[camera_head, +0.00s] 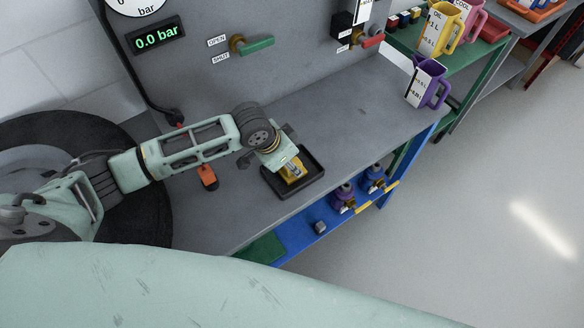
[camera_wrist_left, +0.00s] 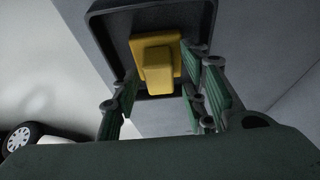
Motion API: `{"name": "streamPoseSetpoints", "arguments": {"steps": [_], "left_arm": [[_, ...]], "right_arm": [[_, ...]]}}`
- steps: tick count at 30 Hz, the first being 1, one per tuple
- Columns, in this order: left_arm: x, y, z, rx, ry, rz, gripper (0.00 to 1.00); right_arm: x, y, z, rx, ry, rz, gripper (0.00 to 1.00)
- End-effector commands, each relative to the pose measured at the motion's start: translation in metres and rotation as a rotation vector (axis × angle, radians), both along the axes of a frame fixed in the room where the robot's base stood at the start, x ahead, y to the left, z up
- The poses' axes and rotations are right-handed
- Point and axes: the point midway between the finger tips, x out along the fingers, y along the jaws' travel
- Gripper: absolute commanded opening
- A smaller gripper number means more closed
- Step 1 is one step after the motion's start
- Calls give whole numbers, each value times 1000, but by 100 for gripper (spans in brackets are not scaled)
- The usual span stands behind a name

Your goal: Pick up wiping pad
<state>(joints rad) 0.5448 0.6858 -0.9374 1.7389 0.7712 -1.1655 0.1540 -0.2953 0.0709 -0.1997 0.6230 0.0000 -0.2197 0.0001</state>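The wiping pad (camera_head: 292,174) is a yellow block with a raised grip. It lies in a shallow black tray (camera_head: 316,177) on the grey workbench. In the left wrist view the pad (camera_wrist_left: 158,62) shows against the dark floor of the tray (camera_wrist_left: 103,40). My left gripper (camera_head: 285,162) points down over the tray and partly covers the pad from the head. My right gripper is in neither view.
An orange-tagged item (camera_head: 207,177) lies left of the tray. A purple jug (camera_head: 427,84) stands at the bench's far right corner. A green-handled valve (camera_head: 252,45) and a red-handled one (camera_head: 370,40) are on the back panel. The bench between tray and jug is clear.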

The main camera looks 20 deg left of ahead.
Motion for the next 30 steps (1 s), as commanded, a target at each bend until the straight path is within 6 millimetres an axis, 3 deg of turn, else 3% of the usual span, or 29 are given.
{"name": "streamPoseSetpoints", "arguments": {"steps": [4,12,23,30], "left_arm": [[0,0,0,0,0,0,24],[0,0,0,0,0,0,0],[1,0,4,-2,-2,0,0],[2,-1,32,-2,-6,-1,0]], "right_arm": [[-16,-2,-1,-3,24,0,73],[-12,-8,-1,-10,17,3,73],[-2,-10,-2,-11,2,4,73],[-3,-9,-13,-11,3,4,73]]}}
